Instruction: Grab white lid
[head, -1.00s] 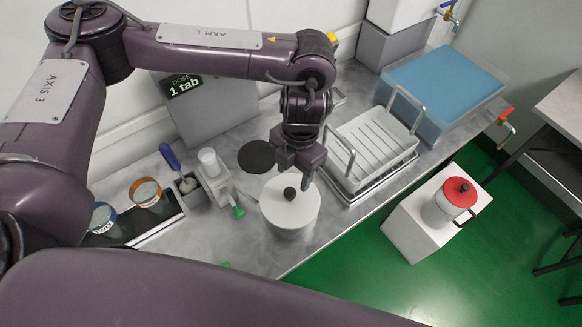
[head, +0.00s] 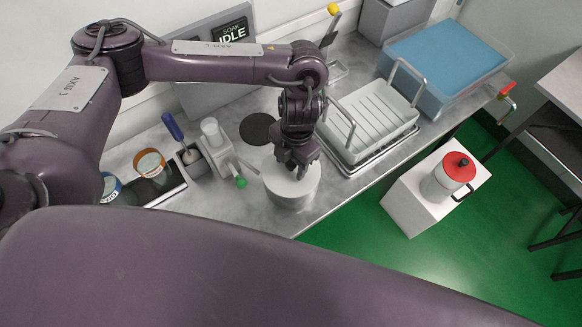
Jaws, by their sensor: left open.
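The white lid (head: 291,190) is the round top of a white cylindrical pot on the metal counter, in the middle of the head view. My left gripper (head: 297,170) points down right over the lid's middle, with its fingers open. The lid's dark knob is hidden behind the fingers. I cannot tell whether the fingers touch the knob or lid. My right gripper is out of view.
A dark round disc (head: 257,129) lies behind the lid. A white device with a green-tipped handle (head: 222,155) stands to the left, and a white slatted rack (head: 372,128) to the right. The counter's front edge is close by.

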